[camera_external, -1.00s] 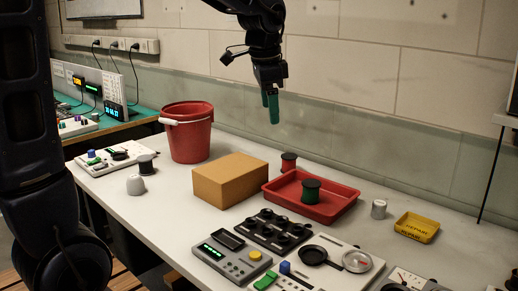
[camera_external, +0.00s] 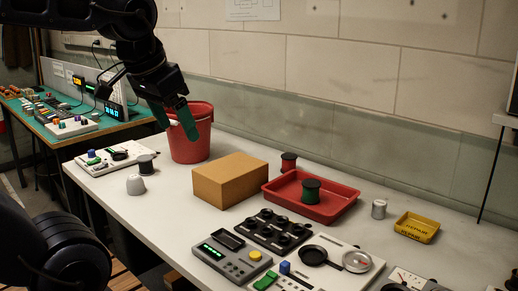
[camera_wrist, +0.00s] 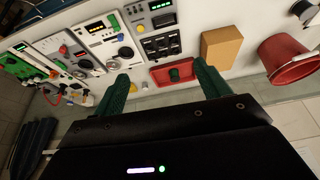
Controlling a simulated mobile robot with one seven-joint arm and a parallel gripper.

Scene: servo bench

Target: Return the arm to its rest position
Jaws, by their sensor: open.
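My gripper (camera_external: 174,120) has two green fingers and is raised above the bench in the external view, in front of the red bucket (camera_external: 190,145) as seen from this camera. Its fingers are apart with nothing between them. In the wrist view the two green fingers (camera_wrist: 160,85) also show wide apart and empty. My arm reaches in from the upper left of the external view.
The white bench holds a cardboard-coloured box (camera_external: 230,180), a red tray (camera_external: 335,212) with a dark green spool (camera_external: 311,192), a yellow bin (camera_external: 417,228) and a control box (camera_external: 232,257). A wall stands behind. The space above the bench's right side is clear.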

